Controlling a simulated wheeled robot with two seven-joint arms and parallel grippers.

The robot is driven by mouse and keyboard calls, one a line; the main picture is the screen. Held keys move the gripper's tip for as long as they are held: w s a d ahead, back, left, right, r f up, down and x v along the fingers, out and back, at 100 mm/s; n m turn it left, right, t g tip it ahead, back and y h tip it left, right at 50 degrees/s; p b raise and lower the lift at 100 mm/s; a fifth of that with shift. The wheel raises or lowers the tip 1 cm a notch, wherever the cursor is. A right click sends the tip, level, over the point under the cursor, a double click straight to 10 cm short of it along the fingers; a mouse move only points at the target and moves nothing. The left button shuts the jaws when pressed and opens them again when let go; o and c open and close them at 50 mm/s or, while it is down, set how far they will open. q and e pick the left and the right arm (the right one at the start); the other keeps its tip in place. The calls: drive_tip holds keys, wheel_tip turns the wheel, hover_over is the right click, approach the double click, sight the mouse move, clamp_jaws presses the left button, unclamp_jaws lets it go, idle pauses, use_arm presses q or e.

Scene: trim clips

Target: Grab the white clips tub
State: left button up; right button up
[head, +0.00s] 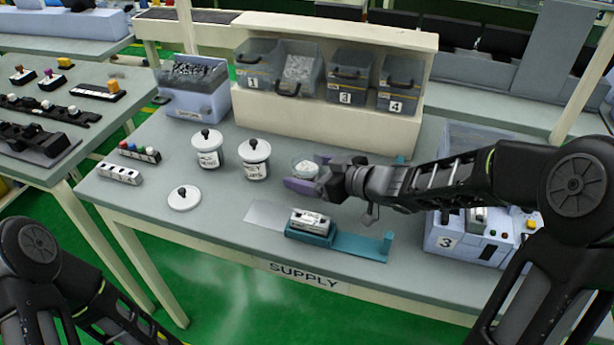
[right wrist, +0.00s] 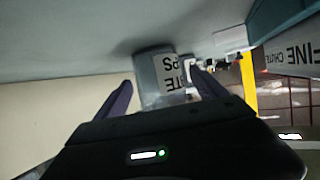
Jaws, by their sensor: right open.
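The white clips tub (head: 305,168) stands upright on the supply table, lidless, with white contents at its top. The right gripper (head: 305,178) is at the tub from the right, its purple fingers open. In the right wrist view the grey tub (right wrist: 150,75) shows upside down with a label reading WHITE CLIPS in part. It lies ahead, between the two open fingers of the gripper (right wrist: 162,92). I cannot tell whether either finger touches it. The gripper hides part of the tub in the head view. My left arm shows at the lower left, but its gripper is out of view.
Two lidded white jars (head: 208,150) (head: 255,160) and a loose white lid (head: 184,198) are to the left. A teal fixture (head: 345,243) holding a white block (head: 312,222) lies in front. A shelf with numbered bins (head: 320,115) stands behind; a numbered machine (head: 465,238) is at right.

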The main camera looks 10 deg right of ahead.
drive_tip(key=x, duration=0.4)
drive_tip(key=shift+r, duration=0.1)
drive_tip(key=shift+s, duration=0.1)
drive_tip(key=shift+c, duration=0.3)
clamp_jaws()
idle(0.7)
